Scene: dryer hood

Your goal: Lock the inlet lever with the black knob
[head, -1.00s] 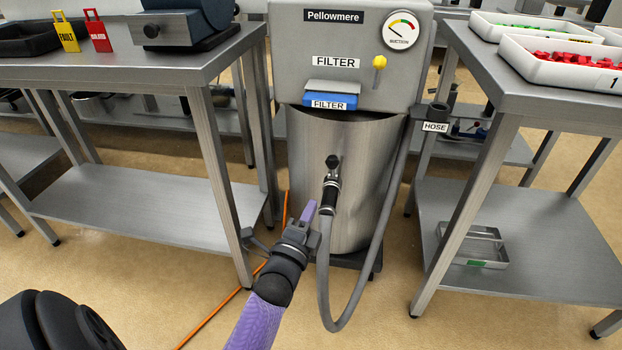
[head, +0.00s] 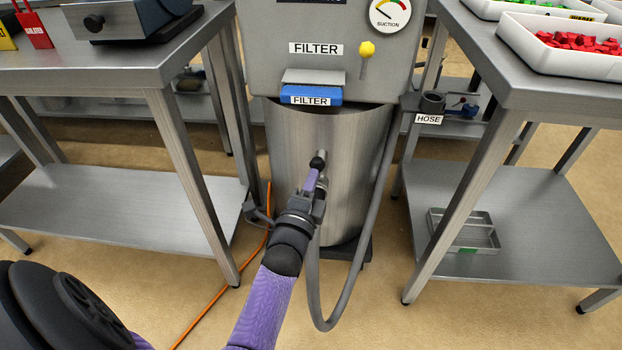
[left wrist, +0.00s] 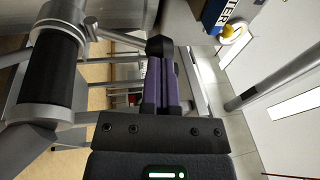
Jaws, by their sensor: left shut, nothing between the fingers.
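The black knob (head: 317,162) sits at the end of the inlet lever on the front of the steel drum. My left gripper (head: 315,176) is at the knob, with its purple fingers shut and nothing held between them. In the left wrist view the fingertips (left wrist: 160,62) meet or nearly meet the knob (left wrist: 159,46); I cannot tell whether they touch. The lever's thin metal rod (left wrist: 120,39) runs left from the knob to the clamp around the black hose cuff (left wrist: 55,65). In the head view my gripper hides most of the lever and cuff. My right gripper is not in view.
The grey hose (head: 318,300) hangs in a loop below the inlet. A blue filter drawer (head: 311,95) and a yellow knob (head: 367,48) are above. Steel tables stand left (head: 120,80) and right (head: 550,95). An orange cable (head: 215,305) lies on the floor.

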